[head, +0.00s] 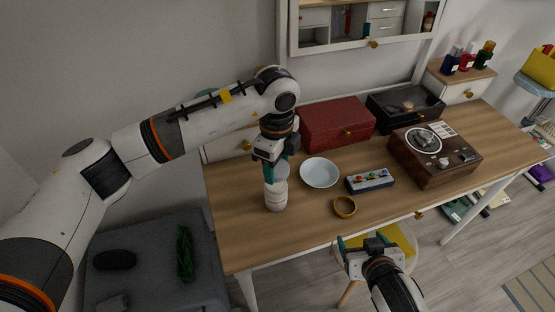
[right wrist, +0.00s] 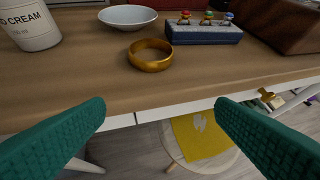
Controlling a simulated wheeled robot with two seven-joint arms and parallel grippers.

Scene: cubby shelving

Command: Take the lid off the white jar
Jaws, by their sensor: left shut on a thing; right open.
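The white jar (head: 276,197) stands upright on the wooden desk near its left end. My left gripper (head: 276,172) points down over the jar's top, its green fingers shut on the white lid (head: 280,171). I cannot tell whether the lid is apart from the jar's body. In the right wrist view the jar's lower part (right wrist: 34,26) shows at the top left with "CREAM" lettering; its top is out of frame. My right gripper (head: 364,243) is open and empty in front of the desk's front edge.
A white bowl (head: 320,173) is just right of the jar.

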